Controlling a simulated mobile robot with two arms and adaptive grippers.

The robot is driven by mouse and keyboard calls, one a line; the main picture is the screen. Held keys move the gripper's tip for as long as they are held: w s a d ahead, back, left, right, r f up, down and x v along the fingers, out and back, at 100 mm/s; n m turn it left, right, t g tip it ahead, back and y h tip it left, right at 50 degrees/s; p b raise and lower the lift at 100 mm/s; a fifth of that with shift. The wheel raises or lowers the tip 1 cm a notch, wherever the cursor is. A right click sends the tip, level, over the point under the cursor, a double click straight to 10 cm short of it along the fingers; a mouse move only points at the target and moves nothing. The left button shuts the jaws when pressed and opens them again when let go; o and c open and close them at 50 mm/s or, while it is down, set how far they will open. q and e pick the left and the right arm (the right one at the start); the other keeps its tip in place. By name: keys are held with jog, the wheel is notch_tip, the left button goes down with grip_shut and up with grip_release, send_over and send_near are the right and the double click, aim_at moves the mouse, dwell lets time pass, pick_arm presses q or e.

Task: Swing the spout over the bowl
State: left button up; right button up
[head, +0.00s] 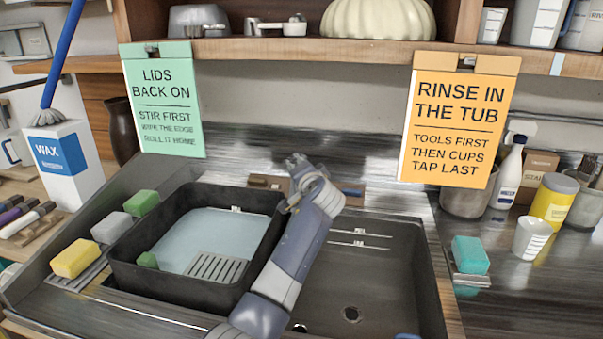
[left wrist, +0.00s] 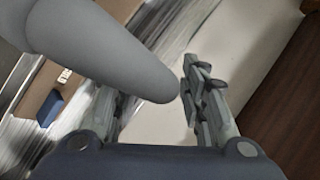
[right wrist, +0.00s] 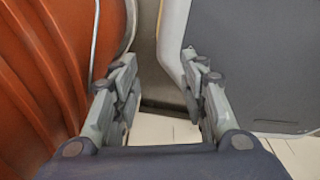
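The bowl (head: 120,272) is a black rectangular tub of pale water at the left of the sink. My left gripper (head: 300,170) is at the back of the sink, right of the bowl's far corner. In the left wrist view a smooth grey tube, which looks like the spout (left wrist: 90,50), comes in from the upper left. Its rounded end lies across the gap between the open fingers (left wrist: 155,105); I cannot tell whether they touch it. In the head view my arm hides the spout. My right gripper (right wrist: 160,95) is open and empty, outside the head view.
The bare sink basin (head: 395,270) lies right of the bowl. Sponges (head: 75,258) line the bowl's left side. Signs (head: 162,100) (head: 460,120) hang from the shelf (head: 350,50) behind. An orange ribbed bucket (right wrist: 40,80) and a grey panel (right wrist: 255,60) flank my right gripper.

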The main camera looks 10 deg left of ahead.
pick_arm(q)
jog(key=v, duration=0.7)
jog(key=shift+s, duration=0.15)
